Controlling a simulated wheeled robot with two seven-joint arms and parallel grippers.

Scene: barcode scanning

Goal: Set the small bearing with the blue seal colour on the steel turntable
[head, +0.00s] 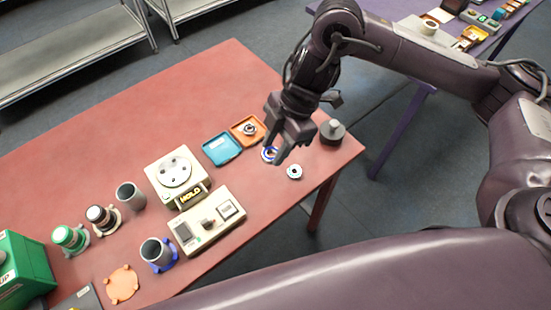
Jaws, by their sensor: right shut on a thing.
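My right gripper (276,152) reaches down over the right part of the red table, shut on a small ring-shaped bearing with a blue seal (268,155); the fingers partly hide it. Another small bearing (294,172), pale with a dark centre, lies on the table just right of and below the gripper. A pale round plate with several dark spots (176,171) tops a cream device that reads "HOLD"; it may be the turntable, I cannot tell for sure. A dark grey round piece with a raised knob (332,131) stands right of the gripper. My left gripper is out of view.
An orange tray (247,129) holding a ring-shaped part and a blue tray (221,148) lie left of the gripper. A cream control box (206,221), grey cups (130,196) and a green box (22,270) stand further left. The table's upper middle (150,100) is clear.

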